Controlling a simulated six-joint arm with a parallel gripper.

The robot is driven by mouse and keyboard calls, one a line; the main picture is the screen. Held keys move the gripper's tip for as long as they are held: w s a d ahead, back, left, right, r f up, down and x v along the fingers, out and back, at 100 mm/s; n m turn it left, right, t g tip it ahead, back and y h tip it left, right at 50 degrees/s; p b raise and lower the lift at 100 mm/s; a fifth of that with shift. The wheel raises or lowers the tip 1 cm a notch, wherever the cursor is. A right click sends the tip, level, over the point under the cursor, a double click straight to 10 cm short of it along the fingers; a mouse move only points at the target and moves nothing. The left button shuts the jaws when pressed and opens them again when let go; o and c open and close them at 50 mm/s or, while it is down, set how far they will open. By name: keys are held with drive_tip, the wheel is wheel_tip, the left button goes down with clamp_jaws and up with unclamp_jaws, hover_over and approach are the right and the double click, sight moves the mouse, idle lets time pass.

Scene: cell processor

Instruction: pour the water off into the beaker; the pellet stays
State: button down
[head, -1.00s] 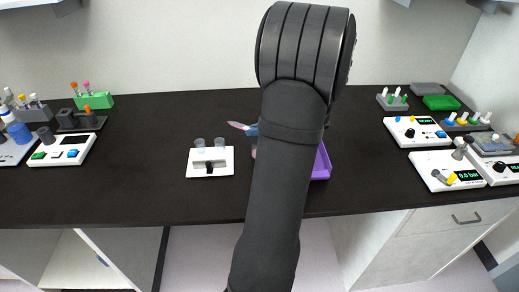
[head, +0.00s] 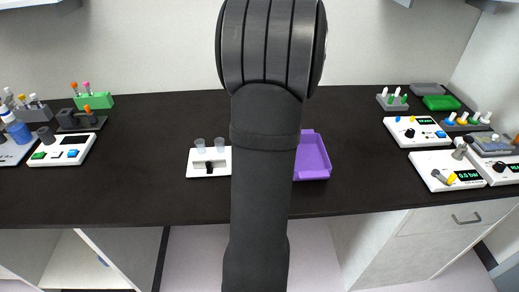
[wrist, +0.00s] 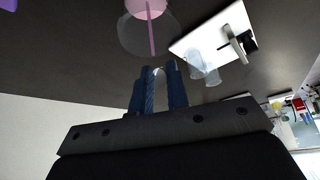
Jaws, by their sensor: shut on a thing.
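In the wrist view my gripper (wrist: 157,92) has its two blue fingers shut on a clear, pale tube (wrist: 159,75). Only a little of the tube shows between the fingers, and no pellet can be made out. A clear beaker (wrist: 128,38) is just beyond the fingertips, with pink liquid (wrist: 143,6) in its bottom. A thin pink stream (wrist: 151,32) runs inside it, between the tube's side and the liquid. In the head view my arm hides the gripper, tube and beaker.
A white stand (head: 193,171) with two clear cups is left of my arm; it also shows in the wrist view (wrist: 195,43). A purple tray (head: 313,158) is to the right. Instruments and racks line both ends of the dark bench (head: 370,180).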

drive_tip(key=shift+a+r, duration=0.1)
drive_tip(key=shift+r, duration=0.4)
wheel_tip(320, 180, up, 6)
drive_tip(key=g+h, duration=0.2)
drive_tip(key=h, duration=0.2)
drive_tip(key=shift+f+g+h, duration=0.1)
drive_tip(key=shift+g+h, duration=0.3)
drive_tip(key=shift+g+h, duration=0.6)
drive_tip(key=shift+h, duration=0.4)
drive_tip(key=h, duration=0.1)
drive_tip(key=g+h, duration=0.1)
drive_tip(key=h, duration=0.1)
drive_tip(key=shift+s+d+r+g, duration=0.1)
drive_tip(key=shift+d+r+g, duration=0.15)
drive_tip(key=shift+r+g, duration=0.15)
